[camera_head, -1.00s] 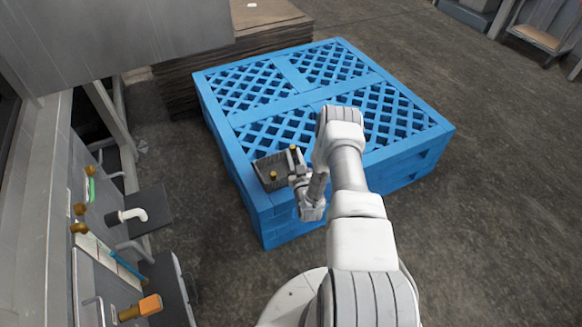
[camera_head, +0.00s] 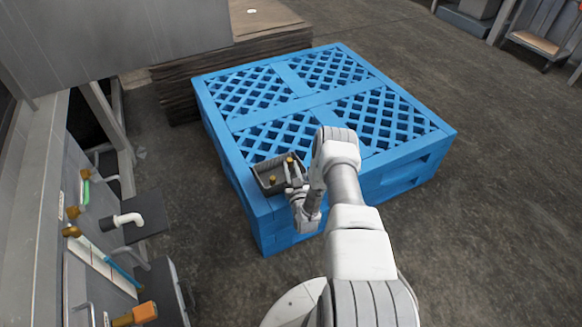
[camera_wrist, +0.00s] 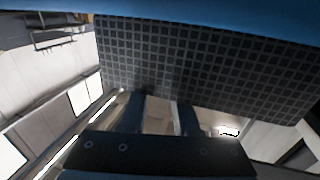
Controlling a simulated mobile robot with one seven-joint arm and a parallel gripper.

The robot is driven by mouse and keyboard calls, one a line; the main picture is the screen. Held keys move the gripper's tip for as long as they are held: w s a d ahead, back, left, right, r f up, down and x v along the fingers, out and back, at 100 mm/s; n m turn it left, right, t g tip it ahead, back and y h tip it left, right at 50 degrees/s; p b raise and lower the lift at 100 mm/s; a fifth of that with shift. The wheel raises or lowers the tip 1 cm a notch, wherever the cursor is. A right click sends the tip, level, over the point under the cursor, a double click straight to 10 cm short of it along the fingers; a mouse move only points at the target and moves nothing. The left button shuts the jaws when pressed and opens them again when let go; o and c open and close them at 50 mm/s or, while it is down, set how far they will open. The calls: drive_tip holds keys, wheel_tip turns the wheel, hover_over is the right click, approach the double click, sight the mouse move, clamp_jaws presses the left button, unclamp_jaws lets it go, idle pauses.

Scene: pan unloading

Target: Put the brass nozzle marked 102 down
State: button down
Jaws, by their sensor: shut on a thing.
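My gripper (camera_head: 293,170) is shut on a brass nozzle (camera_head: 291,160) at the right side of a small dark pan (camera_head: 258,180). The marking is too small to read, and I cannot tell whether the nozzle touches the pan floor. A second brass nozzle (camera_head: 272,180) stands in the pan, left of and nearer than the held one. The pan rests on the near left part of a blue pallet (camera_head: 262,212). In the wrist view the two dark fingers (camera_wrist: 160,108) point toward a dark gridded surface (camera_wrist: 200,60); the held nozzle cannot be made out there.
Stacked brown sheets (camera_head: 235,50) lie behind the pallet. The pallet's lattice top behind the pan is bare. Open floor (camera_head: 500,200) lies to the right.

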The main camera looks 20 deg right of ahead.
drive_tip(key=shift+f, duration=0.25)
